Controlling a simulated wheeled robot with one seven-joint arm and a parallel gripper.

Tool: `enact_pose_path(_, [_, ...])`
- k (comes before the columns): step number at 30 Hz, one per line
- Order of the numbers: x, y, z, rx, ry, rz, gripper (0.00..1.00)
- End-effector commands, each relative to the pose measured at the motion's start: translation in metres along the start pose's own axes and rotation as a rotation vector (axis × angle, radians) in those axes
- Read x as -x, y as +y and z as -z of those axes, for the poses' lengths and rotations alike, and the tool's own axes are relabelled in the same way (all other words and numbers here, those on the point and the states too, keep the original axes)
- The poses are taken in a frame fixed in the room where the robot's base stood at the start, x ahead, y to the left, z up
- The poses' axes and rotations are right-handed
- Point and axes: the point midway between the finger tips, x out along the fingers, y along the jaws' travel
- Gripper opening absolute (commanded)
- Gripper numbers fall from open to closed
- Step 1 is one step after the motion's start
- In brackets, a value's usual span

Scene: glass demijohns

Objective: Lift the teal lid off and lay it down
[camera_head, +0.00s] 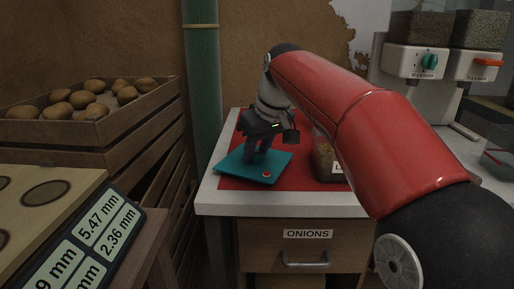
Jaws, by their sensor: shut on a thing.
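The teal lid (236,168) is a flat square plate with a small red dot near its front corner. It is at the left part of the red mat (228,148), overlapping the mat's left edge in the picture. My gripper (257,154) points down over the lid's middle and is shut on it; the fingers hide the spot they grip. I cannot tell whether the lid touches the mat or hangs just above it. A clear container (324,160) with brownish contents and a white label stands to the right, partly hidden behind my red arm.
The mat lies on a white-topped counter (215,203) with a drawer labelled ONIONS (308,234). A green pipe (203,80) rises behind its left side. A wooden crate of potatoes (90,128) stands left. Dispensers (416,60) are at back right. A display (90,245) is at front left.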

Motion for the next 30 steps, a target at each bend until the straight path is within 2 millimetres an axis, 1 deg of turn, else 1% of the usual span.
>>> enact_pose_path(6, [-0.005,0.0,-0.002,0.0,0.0,0.0,0.0])
enact_pose_path(12, [-0.004,0.0,-0.002,0.0,0.0,0.0,0.0])
enact_pose_path(13, [-0.004,0.0,-0.002,0.0,0.0,0.0,0.33])
enact_pose_path(18, [-0.004,0.0,-0.002,0.0,0.0,0.0,0.56])
enact_pose_path(26, [-0.004,0.0,-0.002,0.0,-0.001,0.0,0.56])
enact_pose_path(29, [0.003,0.0,-0.001,0.0,0.0,0.0,0.56])
enact_pose_path(30, [0.008,0.0,-0.001,0.0,0.001,-0.001,0.56])
